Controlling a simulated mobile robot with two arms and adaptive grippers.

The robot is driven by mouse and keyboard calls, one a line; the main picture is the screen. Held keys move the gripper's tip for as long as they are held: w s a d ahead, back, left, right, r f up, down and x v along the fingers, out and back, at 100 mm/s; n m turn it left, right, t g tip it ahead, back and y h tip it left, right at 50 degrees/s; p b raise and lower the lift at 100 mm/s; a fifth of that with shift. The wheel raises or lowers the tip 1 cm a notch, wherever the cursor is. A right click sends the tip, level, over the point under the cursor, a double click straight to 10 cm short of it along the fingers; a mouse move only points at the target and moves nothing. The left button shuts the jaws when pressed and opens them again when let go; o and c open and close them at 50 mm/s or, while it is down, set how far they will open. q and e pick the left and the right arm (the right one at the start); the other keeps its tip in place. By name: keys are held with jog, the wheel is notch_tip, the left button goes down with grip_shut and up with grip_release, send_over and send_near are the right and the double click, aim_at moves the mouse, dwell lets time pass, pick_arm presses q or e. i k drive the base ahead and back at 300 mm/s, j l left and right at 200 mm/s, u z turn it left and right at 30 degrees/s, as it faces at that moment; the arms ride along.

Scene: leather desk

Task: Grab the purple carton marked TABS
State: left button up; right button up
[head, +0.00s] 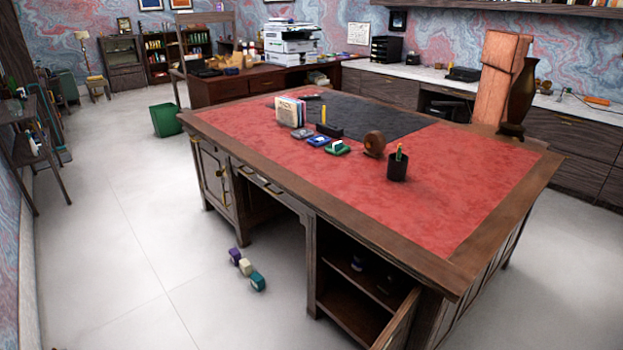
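A small purple carton (234,256) lies on the pale tiled floor, left of the big desk's front. It is the farthest of three small cartons in a slanting row. A cream carton (246,267) is beside it and a teal carton (258,281) is nearest. Any lettering on the purple carton is too small to read. Neither of my grippers is in view.
The wooden desk (507,215) with a red leather top stands at centre and right. Its open lower shelf door (398,320) juts out at the front. A green bin (165,120) stands farther back. The floor left of the cartons is clear.

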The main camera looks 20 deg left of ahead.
aim_at(235, 255)
jog(key=i+j, duration=0.15)
jog(key=j, duration=0.25)
jog(key=i+j, duration=0.15)
jog(key=j, duration=0.2)
jog(key=i+j, duration=0.2)
jog(key=j, duration=0.2)
jog(key=i+j, duration=0.15)
jog(key=j, duration=0.25)
jog(key=i+j, duration=0.15)
jog(key=j, duration=0.2)
jog(key=i+j, duration=0.15)
jog(key=j, duration=0.25)
